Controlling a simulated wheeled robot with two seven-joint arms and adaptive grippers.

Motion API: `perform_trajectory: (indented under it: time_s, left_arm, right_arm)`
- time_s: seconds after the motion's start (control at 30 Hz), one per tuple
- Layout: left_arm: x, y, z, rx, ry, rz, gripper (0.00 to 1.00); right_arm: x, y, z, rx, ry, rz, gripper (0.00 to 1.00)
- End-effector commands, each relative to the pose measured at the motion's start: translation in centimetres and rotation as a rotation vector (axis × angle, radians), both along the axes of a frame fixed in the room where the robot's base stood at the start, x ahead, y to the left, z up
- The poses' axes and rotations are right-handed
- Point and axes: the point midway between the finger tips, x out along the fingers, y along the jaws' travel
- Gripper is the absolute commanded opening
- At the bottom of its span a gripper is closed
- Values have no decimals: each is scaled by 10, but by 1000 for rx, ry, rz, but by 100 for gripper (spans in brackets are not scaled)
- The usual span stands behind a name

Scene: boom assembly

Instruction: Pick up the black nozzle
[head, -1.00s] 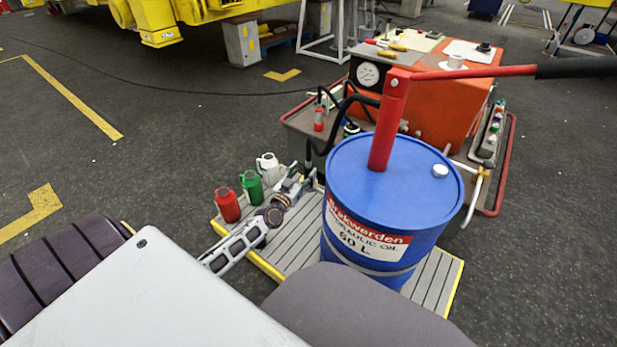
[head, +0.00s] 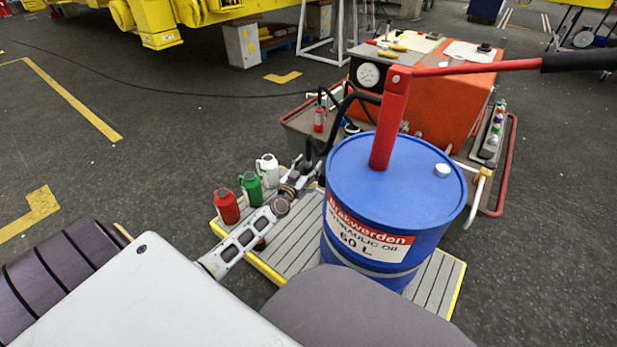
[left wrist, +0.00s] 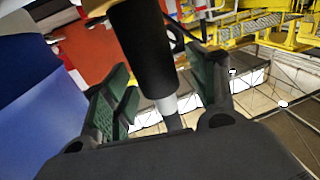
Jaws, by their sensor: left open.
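The black nozzle (left wrist: 147,48) shows large in the left wrist view, a dark cylinder with a grey tip pointing down the picture. It lies between the two green-padded fingers of my left gripper (left wrist: 165,92). The fingers are apart, with a gap visible on the right side of the nozzle; I cannot tell whether the left finger touches it. In the head view my left gripper (head: 309,170) is small, just left of the blue drum, at the nozzle (head: 308,151) on its black hose. My right gripper is not in view.
The blue oil drum (head: 375,268) with a red pump handle stands close right of my left gripper. Red (head: 226,207), green (head: 251,189) and white (head: 267,168) jugs stand to its left on the slatted platform (head: 290,243). An orange machine (head: 440,112) is behind.

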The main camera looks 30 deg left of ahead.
Motion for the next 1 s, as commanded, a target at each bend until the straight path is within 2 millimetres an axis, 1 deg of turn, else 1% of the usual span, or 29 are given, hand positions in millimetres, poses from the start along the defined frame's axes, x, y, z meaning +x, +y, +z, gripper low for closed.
perform_trajectory:
  time_s: [0.1,0.13,0.57,1.0]
  left_arm:
    - [0,0,0,0,0,0,58]
    - [0,0,0,0,0,0,56]
    - [0,0,0,0,0,0,1]
    - [0,0,3,0,-2,0,0]
  right_arm:
    - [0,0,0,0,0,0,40]
    - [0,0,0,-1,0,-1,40]
    - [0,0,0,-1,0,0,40]
    - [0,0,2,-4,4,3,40]
